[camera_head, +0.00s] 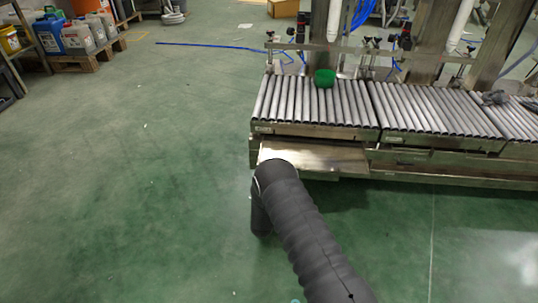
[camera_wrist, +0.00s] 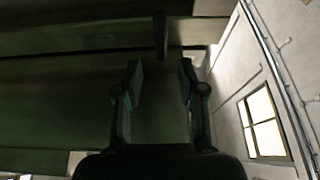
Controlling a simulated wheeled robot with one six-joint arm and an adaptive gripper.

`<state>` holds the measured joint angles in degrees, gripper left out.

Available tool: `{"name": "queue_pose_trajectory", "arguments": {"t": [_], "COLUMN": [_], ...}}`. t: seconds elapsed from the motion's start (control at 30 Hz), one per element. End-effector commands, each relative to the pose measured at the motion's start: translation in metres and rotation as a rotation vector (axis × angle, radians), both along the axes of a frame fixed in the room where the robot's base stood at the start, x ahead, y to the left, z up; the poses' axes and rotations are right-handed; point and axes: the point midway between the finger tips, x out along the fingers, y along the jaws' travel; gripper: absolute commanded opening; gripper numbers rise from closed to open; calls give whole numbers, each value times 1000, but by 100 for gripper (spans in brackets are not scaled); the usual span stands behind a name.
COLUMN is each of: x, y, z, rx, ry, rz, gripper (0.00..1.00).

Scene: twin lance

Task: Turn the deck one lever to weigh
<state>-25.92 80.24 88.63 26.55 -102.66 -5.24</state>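In the wrist view my gripper (camera_wrist: 160,80) is open, its two dark fingers apart with nothing between them. A short dark bar (camera_wrist: 160,36) hangs just beyond the fingertips, in line with the gap and apart from both fingers. It may be the deck one lever, but the view is too dark to be sure. In the head view the left roller deck (camera_head: 313,101) stands at the upper middle, with a metal ledge (camera_head: 330,157) on its front. My arm reaches to that ledge and hides the gripper. No lever is clear in the head view.
More roller decks (camera_head: 433,110) continue to the right. Containers on a pallet (camera_head: 88,38) stand at the upper left. The green floor (camera_head: 130,180) on the left is mostly clear.

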Motion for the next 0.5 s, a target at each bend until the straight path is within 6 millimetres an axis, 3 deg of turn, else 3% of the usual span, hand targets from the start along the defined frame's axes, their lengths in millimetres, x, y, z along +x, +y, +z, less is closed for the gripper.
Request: {"name": "queue_pose_trajectory", "arguments": {"t": [0.2,0.5], "x": [36,60], "y": [0,1], "z": [15,25], "rx": [1,-1], "ry": [-2,0], "rz": [0,4], "gripper": [40,40]}}
